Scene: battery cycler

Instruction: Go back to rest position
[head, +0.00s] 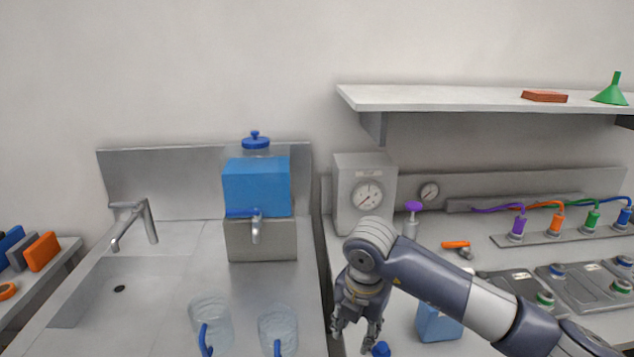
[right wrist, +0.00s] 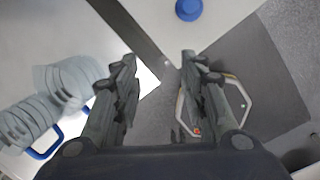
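My right gripper (head: 355,332) hangs pointing down in the head view, near the left edge of the right-hand counter. In the right wrist view the same gripper (right wrist: 160,62) has its two fingers apart, with nothing between them. A small blue cap (head: 381,349) lies just right of the fingertips in the head view. It also shows in the right wrist view (right wrist: 189,9), beyond the fingers and apart from them. My left gripper is in neither view.
Two clear containers with blue handles, one left (head: 210,318) and one right (head: 277,325), stand on the sink counter. A blue-filled jug (head: 436,322) is partly hidden behind my right arm. A gauge box (head: 349,190) stands behind it. A shelf (head: 440,99) overhangs the right counter.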

